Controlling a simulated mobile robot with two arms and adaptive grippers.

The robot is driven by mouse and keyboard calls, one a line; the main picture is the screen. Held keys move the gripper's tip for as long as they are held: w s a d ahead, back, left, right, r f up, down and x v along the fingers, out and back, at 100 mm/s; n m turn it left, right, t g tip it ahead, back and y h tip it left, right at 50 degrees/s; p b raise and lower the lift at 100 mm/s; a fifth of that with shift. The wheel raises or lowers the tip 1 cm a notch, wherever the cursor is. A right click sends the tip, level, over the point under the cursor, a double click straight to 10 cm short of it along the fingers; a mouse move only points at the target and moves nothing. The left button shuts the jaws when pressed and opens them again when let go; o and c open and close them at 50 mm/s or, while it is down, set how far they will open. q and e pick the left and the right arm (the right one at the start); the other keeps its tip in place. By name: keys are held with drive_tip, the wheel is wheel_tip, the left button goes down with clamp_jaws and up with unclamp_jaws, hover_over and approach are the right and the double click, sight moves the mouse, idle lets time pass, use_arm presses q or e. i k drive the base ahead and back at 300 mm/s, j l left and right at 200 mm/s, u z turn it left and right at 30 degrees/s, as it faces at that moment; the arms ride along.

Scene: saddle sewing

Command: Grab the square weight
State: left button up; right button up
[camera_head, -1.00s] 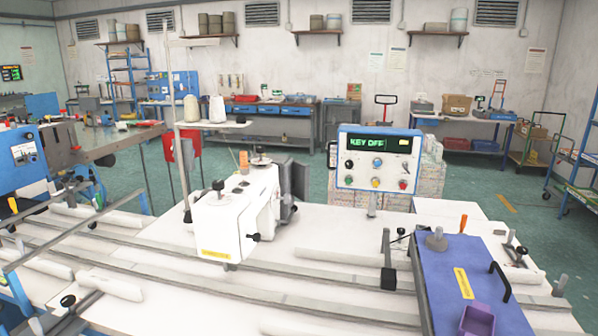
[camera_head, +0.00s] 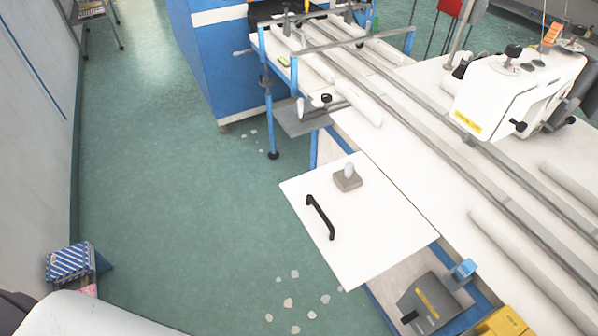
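The square weight (camera_head: 347,183) is a small grey block with a square base and a pale upright knob. It stands upright on a white panel (camera_head: 370,232) that juts out from the sewing table's near left side. A black handle (camera_head: 320,217) is on the same panel, a little to the left of and nearer than the weight. Nothing touches the weight. Neither of my grippers is in view.
The white sewing machine (camera_head: 520,88) stands on the long white table at upper right. Metal rails (camera_head: 440,120) run along the table. A blue cabinet (camera_head: 220,60) stands behind. Green floor (camera_head: 170,180) is open to the left, with pale scraps near the panel.

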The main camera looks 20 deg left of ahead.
sight(346, 178)
drive_tip(key=z, duration=0.6)
drive_tip(key=i+j+z, duration=0.1)
drive_tip(key=j+z, duration=0.15)
drive_tip(key=z, duration=0.2)
drive_tip(key=j+z, duration=0.6)
drive_tip(key=z, duration=0.25)
drive_tip(key=j+z, duration=0.3)
drive_tip(key=z, duration=0.15)
